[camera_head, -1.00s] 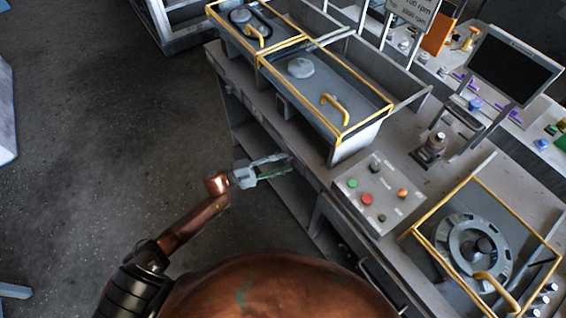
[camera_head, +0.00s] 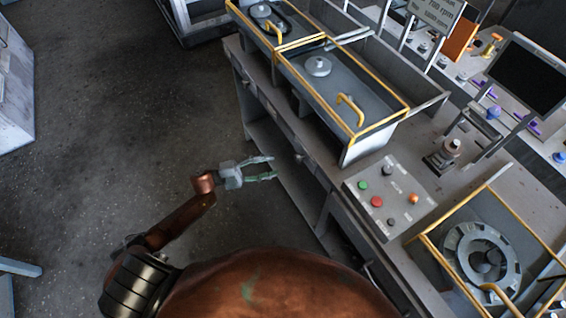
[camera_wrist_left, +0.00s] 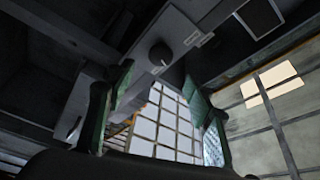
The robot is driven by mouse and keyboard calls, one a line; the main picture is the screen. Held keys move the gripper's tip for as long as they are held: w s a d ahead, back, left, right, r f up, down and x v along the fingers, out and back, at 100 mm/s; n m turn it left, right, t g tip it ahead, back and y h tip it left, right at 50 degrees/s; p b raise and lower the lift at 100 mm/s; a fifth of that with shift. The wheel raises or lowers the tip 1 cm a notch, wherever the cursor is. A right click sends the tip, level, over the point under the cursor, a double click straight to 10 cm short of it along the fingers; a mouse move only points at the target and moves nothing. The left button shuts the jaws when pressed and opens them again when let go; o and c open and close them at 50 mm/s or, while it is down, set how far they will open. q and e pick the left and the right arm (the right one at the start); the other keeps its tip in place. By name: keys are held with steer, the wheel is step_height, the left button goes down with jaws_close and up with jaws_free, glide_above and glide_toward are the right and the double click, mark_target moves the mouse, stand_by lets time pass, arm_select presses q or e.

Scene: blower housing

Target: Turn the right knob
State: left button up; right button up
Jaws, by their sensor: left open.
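My left gripper (camera_head: 275,167) is open and empty, beside the front of the grey workbench, with its fingers pointing right. A small knob (camera_head: 299,157) is on the bench's front face, just right of the fingertips. Another small knob (camera_head: 246,82) is farther up-left on that face. In the left wrist view a dark round knob (camera_wrist_left: 160,54) sits on a grey panel with small labels, beyond and between the open green fingers of the left gripper (camera_wrist_left: 158,92), not touched. I cannot tell for certain which knob is the right one. My right gripper is out of view.
A control box (camera_head: 390,197) with green, red and orange buttons stands on the bench (camera_head: 318,228). Yellow-framed housings (camera_head: 345,125) stand behind it, and a round blower part (camera_head: 482,262) lies at right. The floor (camera_head: 130,120) at left is clear.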

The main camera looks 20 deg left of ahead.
arm_select(q)
steer(key=shift+v, duration=1.25)
